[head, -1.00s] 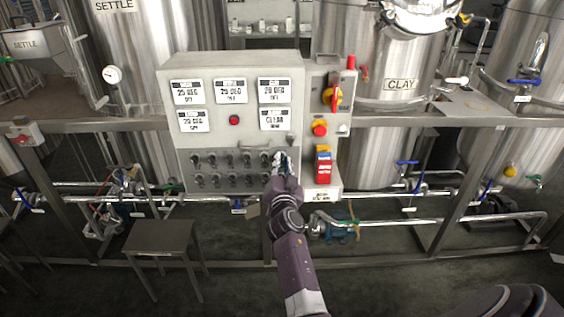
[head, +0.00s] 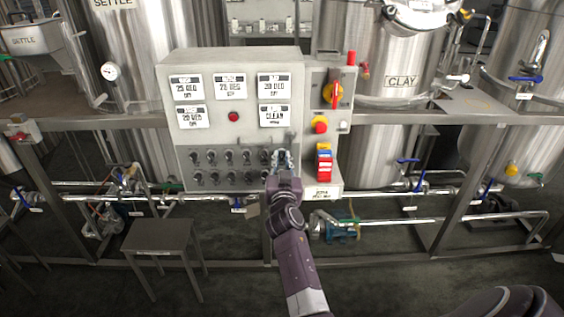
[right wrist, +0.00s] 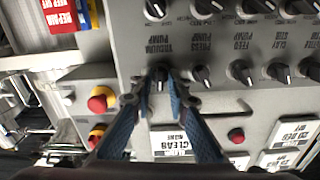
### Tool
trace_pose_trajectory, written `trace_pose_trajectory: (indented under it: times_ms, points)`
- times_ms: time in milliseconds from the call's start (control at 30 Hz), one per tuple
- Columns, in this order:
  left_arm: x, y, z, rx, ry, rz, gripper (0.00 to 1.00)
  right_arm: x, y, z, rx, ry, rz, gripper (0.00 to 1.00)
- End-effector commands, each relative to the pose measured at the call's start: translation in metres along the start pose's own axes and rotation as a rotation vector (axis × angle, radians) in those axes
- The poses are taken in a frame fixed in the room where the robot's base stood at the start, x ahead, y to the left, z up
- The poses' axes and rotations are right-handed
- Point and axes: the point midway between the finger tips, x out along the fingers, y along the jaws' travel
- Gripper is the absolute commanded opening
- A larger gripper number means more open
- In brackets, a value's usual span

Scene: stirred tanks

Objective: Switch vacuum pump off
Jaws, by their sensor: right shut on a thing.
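The grey control panel (head: 262,138) carries rows of black rotary knobs. In the right wrist view, where the panel appears upside down, the vacuum pump knob (right wrist: 159,75) sits next to the label "VACUUM PUMP" (right wrist: 165,46), at the end of its row. My right gripper (head: 281,158) is at the upper row's right end in the head view. Its blue-padded fingers (right wrist: 165,84) are shut on the vacuum pump knob, one on each side. The knob is partly hidden between them, and its exact setting is hard to read. My left gripper is not in view.
Neighbouring knobs, such as the press pump knob (right wrist: 202,76), sit close beside the fingers. A red-and-yellow stop button (head: 320,126) and a rotary isolator (head: 334,95) are on the right. A stool (head: 160,236) stands in front, and steel tanks stand behind.

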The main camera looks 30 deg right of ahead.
Motion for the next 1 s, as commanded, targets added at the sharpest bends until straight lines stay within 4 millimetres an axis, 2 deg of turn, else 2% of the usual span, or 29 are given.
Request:
trace_pose_trajectory:
  times_ms: [500,700,1000]
  points:
    - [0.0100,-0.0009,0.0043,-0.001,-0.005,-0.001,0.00,0.0005,-0.0005,-0.0015,-0.451,0.004,0.000,0.00]
    - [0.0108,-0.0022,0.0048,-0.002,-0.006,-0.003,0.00,0.0005,-0.0006,-0.0018,-0.563,0.004,0.000,0.00]
    - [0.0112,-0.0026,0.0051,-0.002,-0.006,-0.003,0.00,0.0006,-0.0006,-0.0023,-0.640,0.005,0.001,0.00]
